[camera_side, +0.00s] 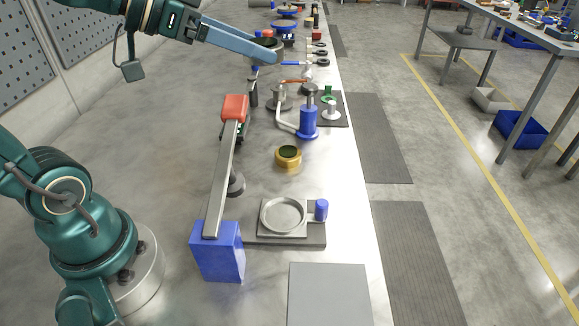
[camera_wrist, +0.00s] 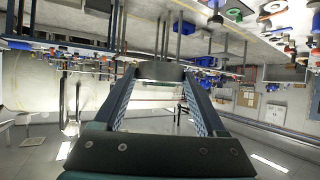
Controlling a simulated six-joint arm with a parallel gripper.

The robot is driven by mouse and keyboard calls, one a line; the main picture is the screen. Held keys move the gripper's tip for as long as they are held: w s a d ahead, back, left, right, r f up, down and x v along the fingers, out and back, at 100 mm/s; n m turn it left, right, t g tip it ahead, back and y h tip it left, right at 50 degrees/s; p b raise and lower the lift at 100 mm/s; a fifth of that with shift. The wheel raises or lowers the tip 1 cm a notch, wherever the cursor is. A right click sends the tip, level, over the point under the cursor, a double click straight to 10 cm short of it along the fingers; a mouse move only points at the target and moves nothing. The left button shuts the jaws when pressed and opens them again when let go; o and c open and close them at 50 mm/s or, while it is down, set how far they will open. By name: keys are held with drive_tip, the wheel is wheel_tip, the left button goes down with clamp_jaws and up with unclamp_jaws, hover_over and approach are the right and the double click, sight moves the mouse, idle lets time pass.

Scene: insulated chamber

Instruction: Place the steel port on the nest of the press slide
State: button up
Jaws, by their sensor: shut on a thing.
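My gripper (camera_side: 268,52) is high at the top of the side view, far from the nest, its pale blue fingers pointing right. In the wrist view my gripper (camera_wrist: 160,78) has its two fingers closed on a short grey round part, which I take for the steel port (camera_wrist: 158,71). In the side view the port (camera_side: 269,43) is small and partly hidden at the fingertips. The nest (camera_side: 284,215), a round shallow recess in a square grey plate, appears empty on the near part of the bench. A blue knob (camera_side: 321,210) stands at its right side.
A long grey bar with a red end (camera_side: 235,107) and a blue block (camera_side: 217,250) lies left of the nest. A brass ring part (camera_side: 288,157) stands behind the nest. A blue fixture (camera_side: 308,122) stands farther back. A flat grey plate (camera_side: 330,293) is in front.

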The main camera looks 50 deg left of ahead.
drive_tip(key=shift+s+d+r+m+h, duration=0.1)
drive_tip(key=shift+d+m+h, duration=0.15)
drive_tip(key=shift+m+h, duration=0.15)
drive_tip(key=w+d+m+g+h, duration=0.1)
drive_tip(key=w+m+g+h, duration=0.1)
drive_tip(key=m+h, duration=0.1)
drive_tip(key=shift+d+r, duration=0.2)
drive_tip(key=shift+d, duration=0.2)
drive_tip(key=w+a+f+m+g+h, duration=0.1)
drive_tip(key=w+a+f+m, duration=0.1)
drive_tip(key=f, duration=0.6)
drive_tip(key=w+a+f+m+g+h, duration=0.1)
drive_tip(key=w+a+f+g, duration=0.1)
drive_tip(key=w+a+f, duration=0.2)
wheel_tip(320, 180, down, 4)
drive_tip(key=a, duration=0.2)
drive_tip(key=shift+w+a+m+h, duration=0.3)
drive_tip(key=shift+w+a+m, duration=0.1)
drive_tip(key=shift+d, duration=0.1)
hover_over(322, 169)
wheel_tip(322, 169, down, 7)
drive_tip(key=shift+r, duration=0.1)
drive_tip(key=shift+f, duration=1.85)
